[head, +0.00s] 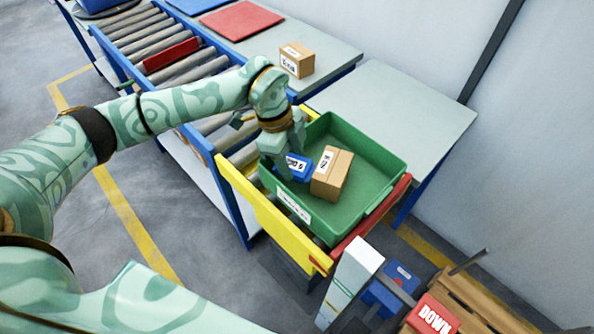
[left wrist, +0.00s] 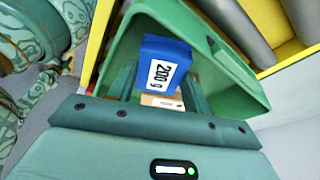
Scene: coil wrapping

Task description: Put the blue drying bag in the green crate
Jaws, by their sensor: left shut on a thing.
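The blue drying bag (head: 294,167) has a white label and is between the fingers of my left gripper (head: 284,160), inside the left part of the green crate (head: 372,158). The bag also shows in the left wrist view (left wrist: 166,58), its label reading "200 g". My left gripper is shut on the bag and reaches down into the crate. I cannot tell whether the bag touches the crate floor. A brown carton (head: 332,174) lies in the crate just right of the bag. My right gripper is not in view.
A yellow rail (head: 270,222) runs along the crate's left side and a red bar (head: 370,217) along its front right. A small box (head: 297,60) and a red mat (head: 241,20) are on the table behind. The grey table (head: 405,105) beyond the crate is clear.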

